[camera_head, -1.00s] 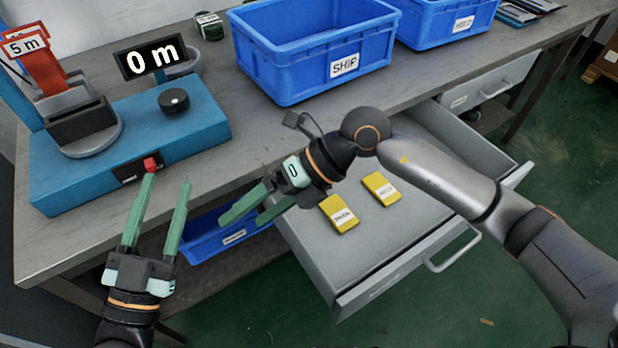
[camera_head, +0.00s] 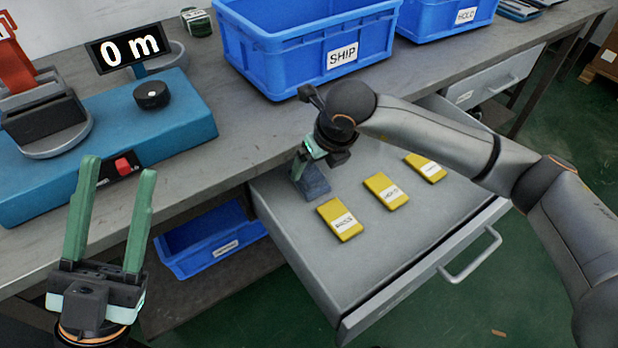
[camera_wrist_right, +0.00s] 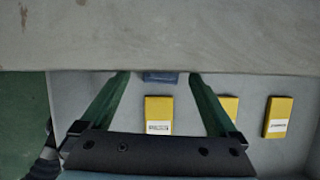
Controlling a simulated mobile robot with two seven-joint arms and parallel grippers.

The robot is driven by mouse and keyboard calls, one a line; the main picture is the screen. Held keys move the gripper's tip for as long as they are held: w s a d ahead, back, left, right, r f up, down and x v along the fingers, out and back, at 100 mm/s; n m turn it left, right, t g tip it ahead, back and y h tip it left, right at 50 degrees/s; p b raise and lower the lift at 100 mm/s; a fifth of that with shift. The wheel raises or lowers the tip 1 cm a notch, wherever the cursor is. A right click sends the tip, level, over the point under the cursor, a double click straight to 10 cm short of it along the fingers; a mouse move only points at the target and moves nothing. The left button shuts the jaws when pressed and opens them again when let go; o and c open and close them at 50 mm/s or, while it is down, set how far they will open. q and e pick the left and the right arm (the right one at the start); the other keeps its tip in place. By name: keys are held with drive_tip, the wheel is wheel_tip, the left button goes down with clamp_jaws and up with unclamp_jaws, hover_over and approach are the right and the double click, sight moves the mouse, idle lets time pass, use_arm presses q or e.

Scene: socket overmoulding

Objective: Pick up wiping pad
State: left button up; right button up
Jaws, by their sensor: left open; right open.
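A dark blue-grey pad (camera_head: 316,184), which looks like the wiping pad, lies in the open drawer at its left back part. My right gripper (camera_head: 303,166) points down at the pad and partly hides it; I cannot tell whether it touches it. In the right wrist view the pad (camera_wrist_right: 160,77) shows between the tips of the open right fingers (camera_wrist_right: 160,80), partly cut off by the bench edge. My left gripper (camera_head: 117,168) is open and empty in front of the blue machine.
Several yellow labelled packs (camera_head: 341,219) lie in the drawer (camera_head: 300,262) to the right of the pad. The bench top (camera_head: 248,145) overhangs the drawer's back. A blue SHIP crate (camera_head: 262,62) stands behind, and a blue machine (camera_head: 180,128) stands at left.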

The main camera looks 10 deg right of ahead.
sight(311, 172)
drive_tip(key=x, duration=0.2)
drive_tip(key=b+x, duration=0.1)
drive_tip(key=x, duration=0.2)
drive_tip(key=shift+w+d, duration=0.1)
drive_tip(key=shift+w, duration=0.2)
drive_tip(key=c, duration=1.5)
drive_tip(key=shift+o, duration=0.2)
drive_tip(key=shift+r, duration=0.15)
